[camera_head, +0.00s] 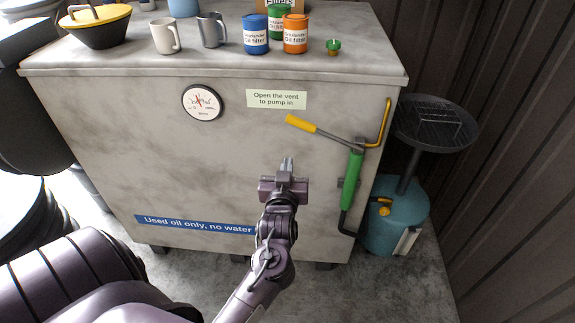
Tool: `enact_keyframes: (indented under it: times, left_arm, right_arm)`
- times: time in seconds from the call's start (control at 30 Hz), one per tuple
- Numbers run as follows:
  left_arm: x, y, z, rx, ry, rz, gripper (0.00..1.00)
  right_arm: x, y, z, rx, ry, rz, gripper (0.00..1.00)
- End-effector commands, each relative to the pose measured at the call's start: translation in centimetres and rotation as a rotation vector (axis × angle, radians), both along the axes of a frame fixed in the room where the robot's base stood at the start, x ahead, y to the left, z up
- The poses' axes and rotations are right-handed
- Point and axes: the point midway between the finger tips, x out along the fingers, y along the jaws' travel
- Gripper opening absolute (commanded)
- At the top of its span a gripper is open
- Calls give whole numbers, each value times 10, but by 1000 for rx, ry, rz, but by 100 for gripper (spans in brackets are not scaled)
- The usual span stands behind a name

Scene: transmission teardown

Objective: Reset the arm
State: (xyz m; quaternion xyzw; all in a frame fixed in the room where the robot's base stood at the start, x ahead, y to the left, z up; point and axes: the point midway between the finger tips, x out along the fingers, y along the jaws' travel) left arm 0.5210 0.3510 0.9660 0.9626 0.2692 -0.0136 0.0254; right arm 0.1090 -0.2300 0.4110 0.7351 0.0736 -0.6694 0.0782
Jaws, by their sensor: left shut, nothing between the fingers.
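My left gripper (287,163) points up in front of the grey tank's front face (215,150). Its fingers are together with nothing between them. It is below the sign "Open the vent to pump in" (276,99) and to the left of the green hand pump (351,178). The pump's yellow-gripped lever (302,124) slants up to the left above the gripper, apart from it in the picture. My left arm comes up from the bottom edge and hides the right end of the blue "Used oil only" label (190,222). My right gripper is not in view.
On the tank top stand a white mug (165,36), a metal mug (211,30), blue (256,34) and orange (295,35) oil filter cans and a green cap (333,46). A teal drainer with a black pan (437,122) stands right, near the corrugated wall.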

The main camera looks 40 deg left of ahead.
Motion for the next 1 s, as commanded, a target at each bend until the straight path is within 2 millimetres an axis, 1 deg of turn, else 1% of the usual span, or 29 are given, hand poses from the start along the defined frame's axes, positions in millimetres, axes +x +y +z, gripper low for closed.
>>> enact_keyframes:
  times: [0.6,0.67,0.7,0.77,0.87,0.9,0.97,1.0]
  left_arm:
    - [0,0,0,0,0,0,0]
    - [1,-1,-2,0,5,-3,0]
    - [2,-3,-8,0,15,-10,0]
    - [4,-8,-23,-1,45,-29,0]
    - [8,-26,-71,-4,136,-87,0]
    - [8,-35,-96,-7,187,-117,0]
    - [5,-50,-139,-12,268,-166,0]
    - [0,-60,-168,-16,325,-201,0]
  right_arm:
    - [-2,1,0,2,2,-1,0]
    - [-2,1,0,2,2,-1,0]
    - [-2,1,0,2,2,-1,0]
    - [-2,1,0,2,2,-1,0]
    - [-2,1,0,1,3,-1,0]
    - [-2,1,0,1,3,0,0]
    - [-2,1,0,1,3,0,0]
    - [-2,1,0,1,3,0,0]
